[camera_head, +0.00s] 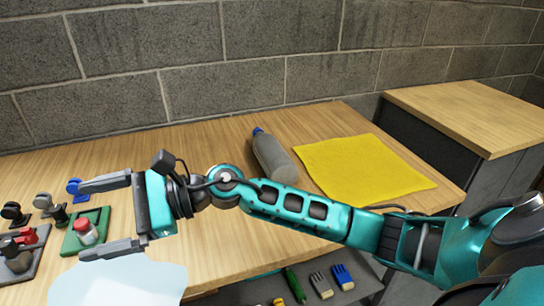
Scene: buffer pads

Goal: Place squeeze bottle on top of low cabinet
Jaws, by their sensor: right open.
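A grey bottle with a blue cap (272,157), which looks like the squeeze bottle, appears to lie on its side on the wooden table (215,140), left of a yellow cloth. My right forearm passes in front of its near end. The low cabinet (475,112) with a bare wooden top stands at the right, beyond the table's end. My right gripper (98,217) reaches across to the left side of the table. It is open, its fingers apart, with nothing clearly held between them. It is well left of the bottle. My left gripper is not in view.
The yellow cloth (362,168) lies flat. A green pad (88,236) bears a small red-topped item near the right fingers. Several dark stamp-like items are at far left. A pale blue sheet (115,280) is in front. Brushes (320,285) lie below the table. A block wall (250,60) stands behind.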

